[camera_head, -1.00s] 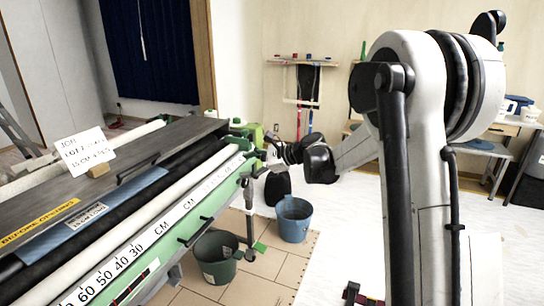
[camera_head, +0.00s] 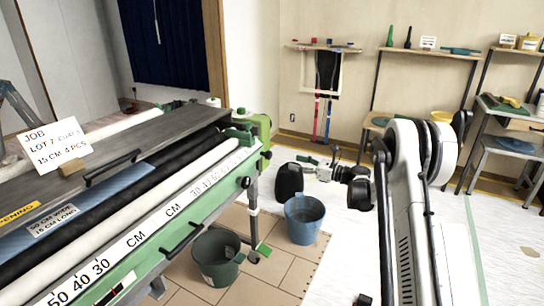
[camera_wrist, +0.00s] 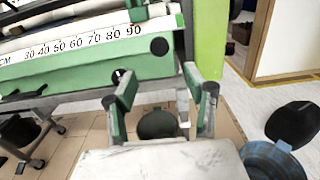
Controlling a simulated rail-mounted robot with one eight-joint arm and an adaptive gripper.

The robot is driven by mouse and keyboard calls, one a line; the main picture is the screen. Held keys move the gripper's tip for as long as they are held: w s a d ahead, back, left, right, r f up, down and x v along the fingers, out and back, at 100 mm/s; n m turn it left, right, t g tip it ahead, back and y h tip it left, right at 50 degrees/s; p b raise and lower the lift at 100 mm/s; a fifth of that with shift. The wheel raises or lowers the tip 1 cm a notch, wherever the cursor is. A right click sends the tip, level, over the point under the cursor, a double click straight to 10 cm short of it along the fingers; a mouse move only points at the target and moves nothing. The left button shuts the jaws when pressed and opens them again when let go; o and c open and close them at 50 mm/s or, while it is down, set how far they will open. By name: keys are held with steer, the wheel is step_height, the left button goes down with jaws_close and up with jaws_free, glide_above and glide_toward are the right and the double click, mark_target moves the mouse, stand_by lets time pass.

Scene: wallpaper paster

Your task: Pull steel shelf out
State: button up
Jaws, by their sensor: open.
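The wallpaper paster (camera_head: 215,190), a long green-framed machine, fills the left of the head view. Its grey top panel (camera_head: 150,140) has a black bar handle. Another dark handle (camera_head: 186,238) is on the green front, below the white centimetre scale. I cannot tell for sure which part is the steel shelf. My gripper (camera_head: 308,167) is right of the machine's far end, apart from it. In the wrist view my gripper (camera_wrist: 165,92) has its two fingers spread, with nothing between them. The machine's scale (camera_wrist: 85,47) and green front show beyond the fingers.
A dark green bucket (camera_head: 217,262) and a blue bucket (camera_head: 303,222) stand on the floor by the machine. A black container (camera_head: 289,181) is behind the blue one. Shelves and benches (camera_head: 505,135) line the back right. White floor lies open at right.

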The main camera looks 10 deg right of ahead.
mark_target(271, 156)
steer(key=b+x, duration=0.2)
steer(key=x, duration=1.1)
steer(key=shift+s, duration=0.1)
jaws_close()
